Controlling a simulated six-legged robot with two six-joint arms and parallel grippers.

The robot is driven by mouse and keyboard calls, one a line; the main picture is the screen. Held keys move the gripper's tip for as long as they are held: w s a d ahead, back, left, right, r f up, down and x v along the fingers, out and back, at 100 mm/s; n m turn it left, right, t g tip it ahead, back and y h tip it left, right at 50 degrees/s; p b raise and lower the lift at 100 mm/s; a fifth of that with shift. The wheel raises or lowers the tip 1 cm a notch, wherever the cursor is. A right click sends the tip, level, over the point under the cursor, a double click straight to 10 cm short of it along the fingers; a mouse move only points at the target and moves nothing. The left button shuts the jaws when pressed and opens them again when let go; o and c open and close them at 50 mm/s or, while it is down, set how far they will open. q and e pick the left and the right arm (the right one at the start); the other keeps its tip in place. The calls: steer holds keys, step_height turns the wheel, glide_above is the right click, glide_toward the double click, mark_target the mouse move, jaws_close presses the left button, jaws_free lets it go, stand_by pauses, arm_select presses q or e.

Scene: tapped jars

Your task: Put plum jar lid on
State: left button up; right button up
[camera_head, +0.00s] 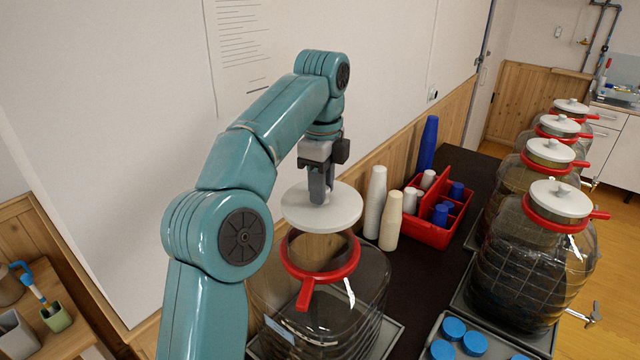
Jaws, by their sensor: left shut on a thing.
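A round white lid (340,213) hangs from my left gripper (320,194), which is shut on the knob at its top. The lid is about level. Below it stands a clear glass jar (350,305) with a red collar (318,277) around its neck and a red handle tab pointing to the front. The lid appears held above the jar's mouth, slightly toward its back edge in the picture; it hides part of the mouth. I cannot read a label that says plum. My right gripper is not in view.
Several lidded jars (520,270) with red collars stand in a row at the right. Stacked cups (376,205) and a red caddy (430,232) stand close right of the lid. A tray (435,342) with blue-topped items is at the front. The wall (150,130) is behind.

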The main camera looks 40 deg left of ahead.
mark_target(319, 211)
arm_select(q)
steer(key=shift+s+r, duration=0.15)
steer(key=shift+s, duration=0.2)
steer(key=shift+w+f, duration=0.2)
steer(key=shift+f, duration=0.05)
steer(key=shift+f+b, duration=0.25)
steer(key=shift+b, duration=0.1)
steer(key=shift+s+f+b, duration=0.3)
steer(key=shift+f+b, duration=0.3)
steer(key=shift+f, duration=0.2)
steer(key=shift+w+f+b, duration=0.25)
steer(key=shift+f+b, duration=0.35)
steer(key=shift+f, duration=0.4)
steer(key=shift+s+f+b, duration=0.2)
steer(key=shift+f+b, duration=0.4)
steer(key=shift+f, duration=0.2)
steer(key=shift+w, duration=0.2)
steer(key=shift+s, duration=0.1)
